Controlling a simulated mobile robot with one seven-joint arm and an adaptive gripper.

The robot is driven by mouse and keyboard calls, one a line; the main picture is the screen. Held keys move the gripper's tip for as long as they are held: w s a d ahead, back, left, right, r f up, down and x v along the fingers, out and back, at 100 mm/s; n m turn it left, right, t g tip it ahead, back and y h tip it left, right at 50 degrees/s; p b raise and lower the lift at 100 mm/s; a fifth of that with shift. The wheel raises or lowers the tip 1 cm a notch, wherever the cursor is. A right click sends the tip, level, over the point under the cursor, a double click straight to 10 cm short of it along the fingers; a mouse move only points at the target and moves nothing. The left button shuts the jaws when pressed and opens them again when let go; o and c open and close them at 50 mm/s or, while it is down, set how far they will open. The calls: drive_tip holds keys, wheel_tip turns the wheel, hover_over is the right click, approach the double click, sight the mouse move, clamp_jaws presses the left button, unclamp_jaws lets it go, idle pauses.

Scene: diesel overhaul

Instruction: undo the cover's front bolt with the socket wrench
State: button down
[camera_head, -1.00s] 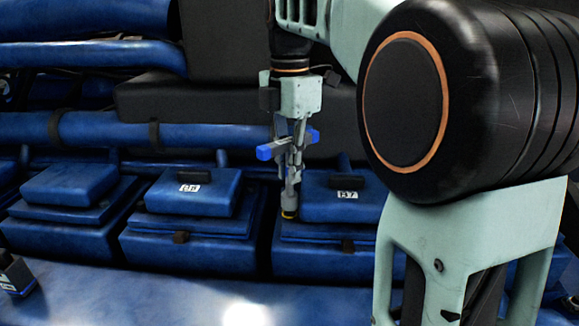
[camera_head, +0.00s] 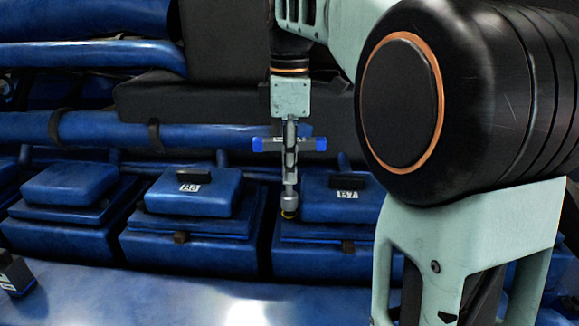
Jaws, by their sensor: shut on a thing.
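My gripper (camera_head: 291,140) points straight down and is shut on the socket wrench (camera_head: 289,197). The wrench has a crossbar with blue ends and a grey shaft ending in a socket. The wrench stands upright.
A second blue cover with a label (camera_head: 190,194) stands to the left, with another unmarked one (camera_head: 68,188) beyond it. A blue pipe (camera_head: 215,133) runs behind the wrench. A dark block with a label (camera_head: 14,274) sits at the lower left. My arm blocks the right side.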

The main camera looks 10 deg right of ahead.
drive_tip(key=m, duration=0.6)
drive_tip(key=shift+m, duration=3.6)
